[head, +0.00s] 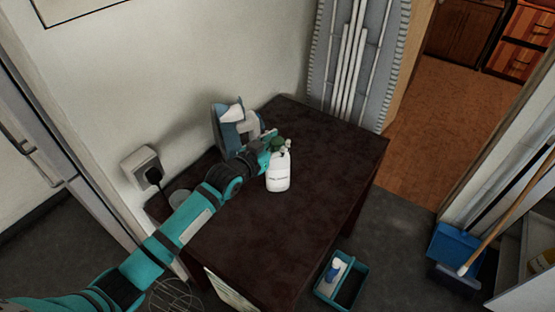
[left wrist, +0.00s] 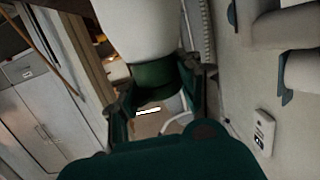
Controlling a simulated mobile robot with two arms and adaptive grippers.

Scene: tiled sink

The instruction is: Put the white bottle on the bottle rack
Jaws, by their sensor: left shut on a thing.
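In the left wrist view the white body (left wrist: 138,28) and green cap (left wrist: 152,78) show between my left fingers (left wrist: 163,88). A blue open carrier (head: 322,290) on the floor, which looks like the bottle rack, holds a blue and white bottle (head: 335,270). My right gripper is not in view.
A blue-grey iron (head: 229,130) stands behind my left gripper near the wall. The dark table (head: 262,235) is clear in front. A blue dustpan (head: 452,243) and broom stand at the right. A wire rack (head: 172,296) shows at the bottom left. Grey floor (head: 400,240) is free beside the table.

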